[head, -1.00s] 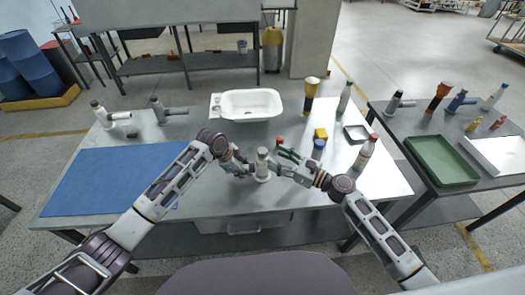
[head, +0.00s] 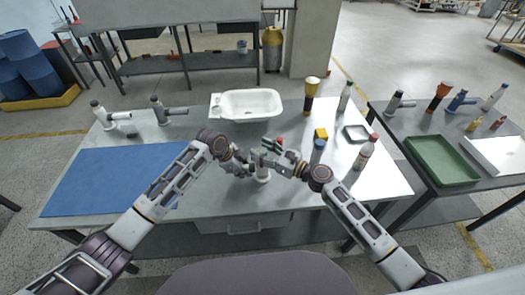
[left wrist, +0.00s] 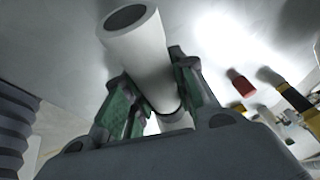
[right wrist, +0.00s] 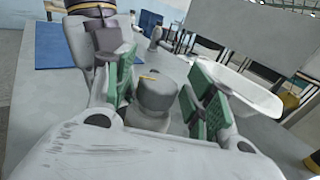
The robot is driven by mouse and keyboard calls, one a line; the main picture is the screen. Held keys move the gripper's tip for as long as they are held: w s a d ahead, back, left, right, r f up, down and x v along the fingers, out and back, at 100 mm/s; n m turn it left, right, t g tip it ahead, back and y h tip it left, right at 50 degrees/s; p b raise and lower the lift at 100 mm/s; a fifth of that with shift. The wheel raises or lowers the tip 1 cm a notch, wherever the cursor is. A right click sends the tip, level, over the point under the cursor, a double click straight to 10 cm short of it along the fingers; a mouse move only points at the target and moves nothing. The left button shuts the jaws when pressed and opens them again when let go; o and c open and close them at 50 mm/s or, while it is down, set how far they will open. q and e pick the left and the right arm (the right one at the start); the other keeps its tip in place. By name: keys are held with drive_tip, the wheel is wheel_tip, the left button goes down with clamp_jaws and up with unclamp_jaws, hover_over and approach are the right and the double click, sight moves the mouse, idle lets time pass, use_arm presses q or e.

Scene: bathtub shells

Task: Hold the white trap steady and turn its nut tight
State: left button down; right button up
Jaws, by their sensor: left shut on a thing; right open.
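The white trap (head: 263,176) stands upright near the front middle of the table. My left gripper (head: 247,167) is shut on the trap's body from the left. In the left wrist view the trap's white tube (left wrist: 138,52) lies between the green finger pads. My right gripper (head: 268,153) is open at the trap's top and hides most of it in the head view. In the right wrist view the grey round nut (right wrist: 155,93), with a small orange mark on top, sits between the open fingers, with a gap visible at the right finger.
A white basin (head: 250,104) stands behind the trap, and a blue mat (head: 105,180) lies left. Grey pipe fittings (head: 165,110) stand at the back left. The table's front edge is close.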

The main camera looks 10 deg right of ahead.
drive_tip(key=shift+c, duration=0.5)
drive_tip(key=c, duration=1)
drive_tip(key=shift+n+g+y, duration=1.2)
drive_tip(key=shift+n+g, duration=0.4)
drive_tip(key=shift+g, duration=0.4)
drive_tip(key=o, duration=1.1)
drive_tip(key=shift+d, duration=0.1)
drive_tip(key=v, duration=1.1)
drive_tip(key=shift+d, duration=0.4)
